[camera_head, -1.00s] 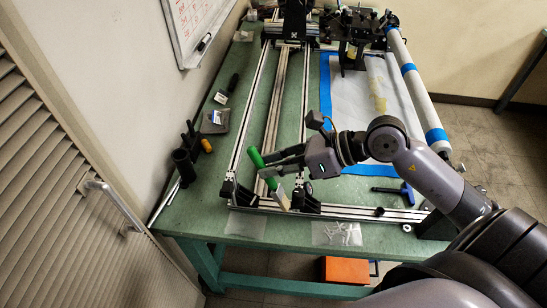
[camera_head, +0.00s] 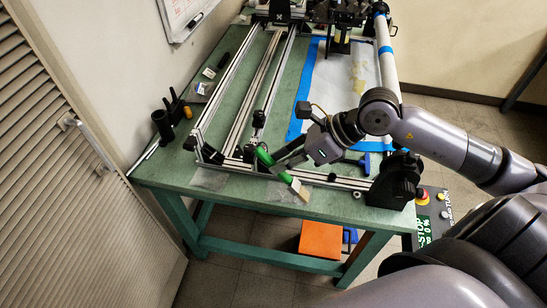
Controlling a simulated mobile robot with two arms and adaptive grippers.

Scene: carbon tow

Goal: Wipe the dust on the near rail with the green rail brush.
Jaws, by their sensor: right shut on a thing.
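The green rail brush (camera_head: 265,156) is in the jaws of my right gripper (camera_head: 284,161), which are shut on it. Its green handle slants down to the right, and its pale wooden head (camera_head: 299,190) is at the near rail (camera_head: 335,182). I cannot tell whether the bristles touch the rail. The near rail is a silver profile running across the front of the green table. I cannot make out dust on it at this size. My left gripper is not in view.
The green table (camera_head: 165,176) carries long rails (camera_head: 237,85) running away from me. A black block (camera_head: 394,180) stands at the rail's right end. Clear bags lie along the front edge. Black cylinders (camera_head: 162,126) stand at left. An orange box (camera_head: 321,239) is below.

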